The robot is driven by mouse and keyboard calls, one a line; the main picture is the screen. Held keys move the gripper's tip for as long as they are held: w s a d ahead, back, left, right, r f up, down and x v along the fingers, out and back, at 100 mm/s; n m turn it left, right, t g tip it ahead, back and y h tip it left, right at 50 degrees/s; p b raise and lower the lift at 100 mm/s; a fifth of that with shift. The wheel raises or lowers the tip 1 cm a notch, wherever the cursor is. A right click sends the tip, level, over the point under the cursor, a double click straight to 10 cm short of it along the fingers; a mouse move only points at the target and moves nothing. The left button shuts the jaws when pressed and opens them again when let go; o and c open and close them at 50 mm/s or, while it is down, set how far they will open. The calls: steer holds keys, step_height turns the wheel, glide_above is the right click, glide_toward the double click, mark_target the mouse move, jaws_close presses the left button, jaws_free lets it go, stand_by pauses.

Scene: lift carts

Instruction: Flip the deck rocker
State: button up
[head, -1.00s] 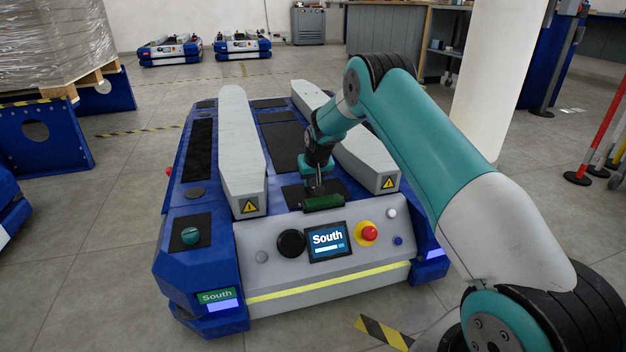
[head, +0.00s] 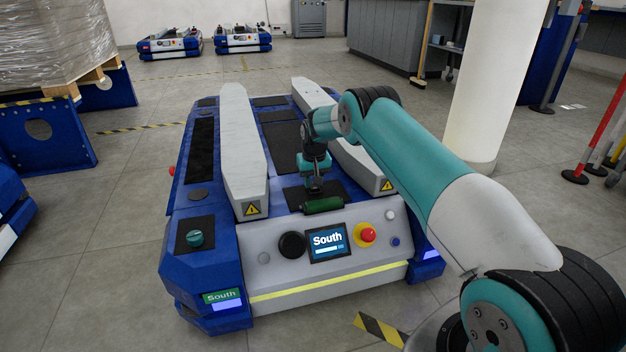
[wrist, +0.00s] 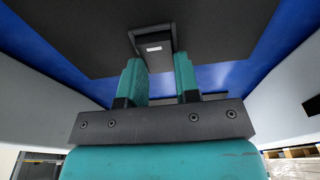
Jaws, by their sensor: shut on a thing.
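The cart marked South stands in front of me in the head view, with a flat deck (head: 283,145) between two pale grey rails. My gripper (head: 315,188) points down at a black plate at the near end of the deck. A dark green bar (head: 322,205) lies just in front of it. In the wrist view, my teal fingers (wrist: 160,65) are a little apart, at a dark block with a pale label, which I take as the rocker (wrist: 152,43). The fingers are shut on its near end. The contact itself is partly hidden.
The cart's front panel carries a screen (head: 328,241), a black knob (head: 292,245) and a red button (head: 368,235). The rails (head: 243,150) flank my gripper closely. A white pillar (head: 487,90) stands at right, and a wrapped pallet (head: 55,40) at left.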

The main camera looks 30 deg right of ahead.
mark_target(315, 188)
steer(key=o, duration=0.9)
steer(key=r+p, duration=0.2)
steer(key=r, duration=0.3)
steer(key=s+r+p, duration=0.1)
steer(key=r+p, duration=0.2)
steer(key=r, duration=0.3)
steer(key=s+r+p, duration=0.1)
steer(key=r+p, duration=0.2)
steer(key=r, duration=0.3)
steer(key=shift+s+a+r, duration=0.15)
steer(key=shift+a, duration=0.15)
